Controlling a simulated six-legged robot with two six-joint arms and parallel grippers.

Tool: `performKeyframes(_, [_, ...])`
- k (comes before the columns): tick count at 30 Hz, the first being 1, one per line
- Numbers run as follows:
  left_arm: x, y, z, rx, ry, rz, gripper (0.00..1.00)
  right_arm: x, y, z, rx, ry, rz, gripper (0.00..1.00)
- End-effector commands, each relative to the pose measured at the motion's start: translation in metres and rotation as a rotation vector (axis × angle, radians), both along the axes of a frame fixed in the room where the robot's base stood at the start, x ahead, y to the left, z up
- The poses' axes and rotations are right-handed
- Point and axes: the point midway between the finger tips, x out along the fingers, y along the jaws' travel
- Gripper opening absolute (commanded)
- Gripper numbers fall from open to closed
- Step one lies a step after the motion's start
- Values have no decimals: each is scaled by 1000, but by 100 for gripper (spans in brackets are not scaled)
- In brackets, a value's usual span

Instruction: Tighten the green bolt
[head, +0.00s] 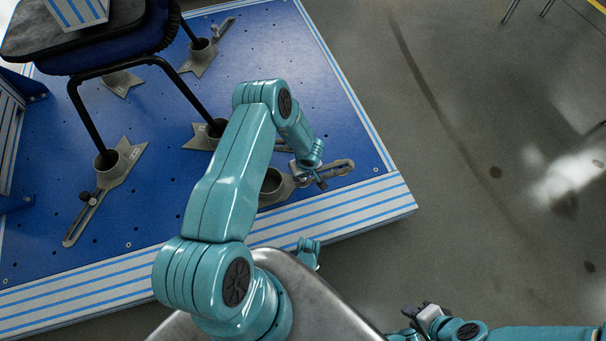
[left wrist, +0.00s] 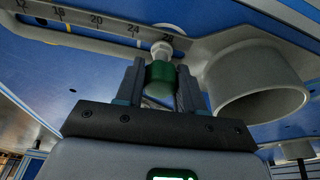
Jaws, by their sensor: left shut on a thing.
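The green bolt (left wrist: 160,72) shows in the left wrist view, upright in the picture between the two dark fingers of my left gripper (left wrist: 160,84), which is shut on it. A pale shaft end above the bolt meets a slotted metal bracket (left wrist: 97,42) with a number scale. In the head view my left gripper (head: 310,174) is at the slotted bracket near the platform's right corner, and the bolt is hidden there. My right gripper (head: 428,314) is low at the right, over the floor and away from the platform; its finger opening is unclear.
A round metal cup (left wrist: 262,88) stands beside the bolt. The blue perforated platform (head: 180,190) carries several similar brackets with cups, and a chair (head: 90,50) with black legs standing in them. A striped edge (head: 350,210) borders the platform. The grey floor (head: 470,130) at the right is mostly clear.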

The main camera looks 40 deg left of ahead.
Motion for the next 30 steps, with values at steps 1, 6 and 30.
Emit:
performKeyframes(1, [0, 0, 0, 0, -1, -5, 6, 0, 0, 0, 0, 0, 0, 30])
performKeyframes(6, [0, 0, 0, 0, -1, -4, 6, 0, 0, 0, 0, 0, 0, 30])
performKeyframes(30, [-1, 0, 0, -3, 1, -702, 6, 0, 0, 1, 0, 0, 0, 30])
